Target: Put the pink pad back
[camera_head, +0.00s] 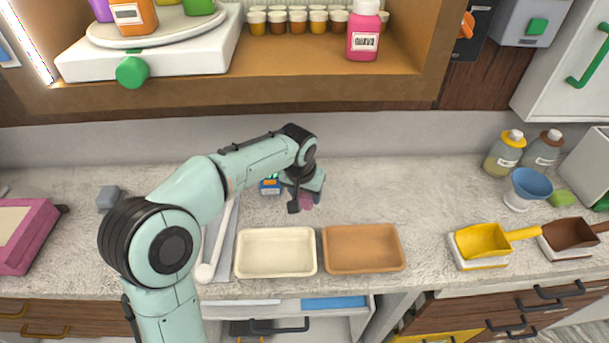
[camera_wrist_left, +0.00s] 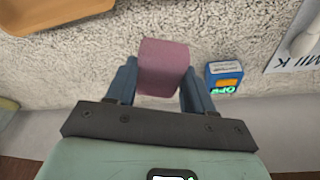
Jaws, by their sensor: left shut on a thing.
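The pink pad (camera_head: 307,201) is a small block in my left gripper (camera_head: 304,197), which hangs over the counter just behind the two trays. The pad (camera_wrist_left: 163,67) also shows in the left wrist view, between the two fingers of my left gripper (camera_wrist_left: 158,90). The fingers are shut on it, and its far end sticks out past them. In the head view the arm and gripper hide part of the pad. I cannot tell whether it touches the counter. My right gripper is in neither view.
A small blue box (camera_head: 270,187) stands just left of the gripper. A cream tray (camera_head: 239,272) and a brown tray (camera_head: 399,265) lie in front. A grey block (camera_head: 109,197) sits farther left. The counter (camera_head: 400,190) is clear to the right. A shelf (camera_head: 290,98) overhangs the back.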

